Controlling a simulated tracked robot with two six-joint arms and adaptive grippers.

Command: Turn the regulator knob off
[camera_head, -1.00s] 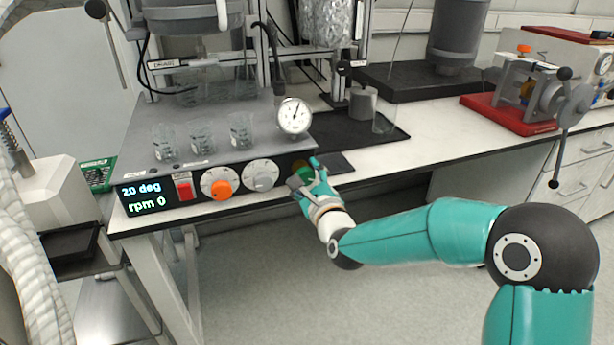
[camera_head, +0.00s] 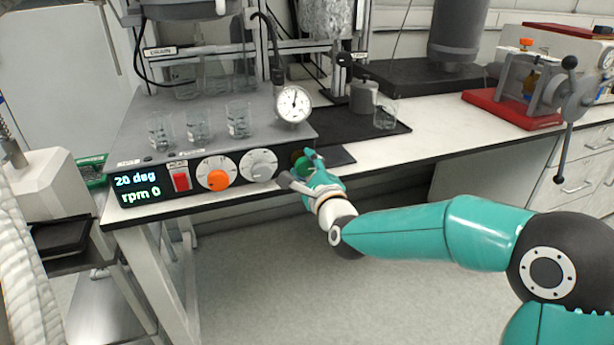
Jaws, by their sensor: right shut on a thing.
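My left gripper is out of view.
A red switch (camera_head: 181,180) sits left of the orange knob, beside a display reading 20 deg and rpm 0. A pressure gauge (camera_head: 293,104) and several glass beakers (camera_head: 198,126) stand above the panel. The floor (camera_head: 270,280) in front is clear.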

